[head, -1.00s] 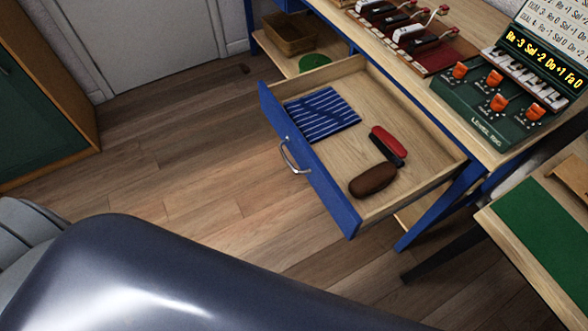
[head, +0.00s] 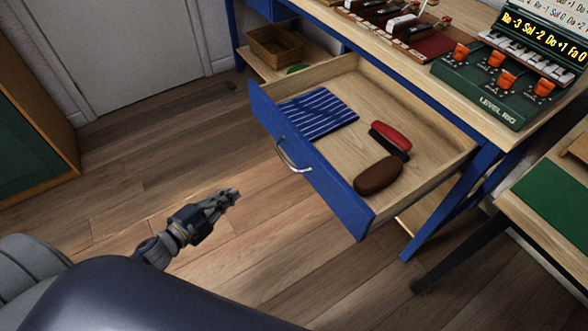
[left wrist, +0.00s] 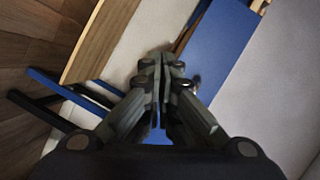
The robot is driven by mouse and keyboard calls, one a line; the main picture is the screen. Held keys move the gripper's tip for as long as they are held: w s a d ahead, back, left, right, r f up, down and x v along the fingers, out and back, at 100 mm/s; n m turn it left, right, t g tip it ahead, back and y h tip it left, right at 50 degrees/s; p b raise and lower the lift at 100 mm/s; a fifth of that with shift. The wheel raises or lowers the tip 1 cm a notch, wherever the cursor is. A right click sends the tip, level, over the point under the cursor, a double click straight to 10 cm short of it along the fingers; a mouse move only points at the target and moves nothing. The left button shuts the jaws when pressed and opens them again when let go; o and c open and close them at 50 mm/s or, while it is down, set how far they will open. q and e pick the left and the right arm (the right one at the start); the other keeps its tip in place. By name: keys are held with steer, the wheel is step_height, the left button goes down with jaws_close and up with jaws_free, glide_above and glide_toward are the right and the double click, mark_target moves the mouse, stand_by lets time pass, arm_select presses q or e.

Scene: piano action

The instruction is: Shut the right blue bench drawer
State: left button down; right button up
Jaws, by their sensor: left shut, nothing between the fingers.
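The right blue bench drawer (head: 312,163) stands pulled far out from the blue bench, with a metal handle (head: 292,158) on its front. Inside lie a blue striped cloth (head: 320,112), a red-and-black brush (head: 391,138) and a brown oval object (head: 378,175). My left gripper (head: 236,195) is shut and empty, in front of the drawer and apart from it, left of the handle in the head view. In the left wrist view its closed fingers (left wrist: 162,68) show before a blue panel (left wrist: 215,50); I cannot tell for sure which panel. My right gripper is not in view.
On the bench top sit a green level rig (head: 490,88) and a dark red base with levers (head: 430,50). A basket (head: 275,45) stands on the lower shelf. A green-topped table (head: 555,195) is at the right. The wooden floor before the drawer is clear.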

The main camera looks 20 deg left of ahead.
arm_select(q)
steer(key=s+d+r+m+g+h+b, duration=0.1)
steer(key=d+r+m+h+b, duration=0.2)
steer(key=d+r+m+h, duration=0.55)
steer(key=y, duration=0.2)
glide_toward(304, 154)
steer(key=shift+m, duration=0.25)
steer(key=x, duration=0.7)
steer(key=shift+p, duration=0.4)
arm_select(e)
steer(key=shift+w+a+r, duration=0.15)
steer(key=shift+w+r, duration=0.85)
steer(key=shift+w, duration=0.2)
arm_select(q)
steer(key=shift+w+d, duration=0.1)
